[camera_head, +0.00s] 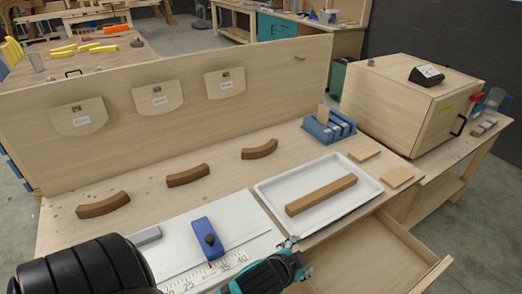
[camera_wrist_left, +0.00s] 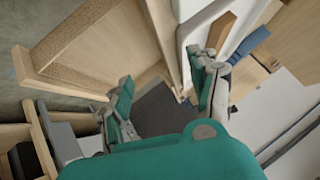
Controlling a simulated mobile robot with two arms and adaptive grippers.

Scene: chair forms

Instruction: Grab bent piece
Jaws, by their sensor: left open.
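Three bent brown wooden pieces lie in a slanting row on the workbench: a left one (camera_head: 103,205), a middle one (camera_head: 188,176) and a right one (camera_head: 259,150). My left gripper (camera_head: 297,258) is at the bottom of the head view, near the front edge of the white tray and well apart from all the bent pieces. In the left wrist view its two teal-backed fingers (camera_wrist_left: 166,98) are spread with nothing between them. No bent piece can be made out in the wrist view. My right gripper is not in view.
A white tray (camera_head: 264,190) holds a straight wooden bar (camera_head: 321,194). A ruler board with a blue slider (camera_head: 207,239) lies left of it. An open drawer (camera_head: 385,262) juts out at the front right. An upright panel (camera_head: 240,115) with labelled plates stands behind the pieces.

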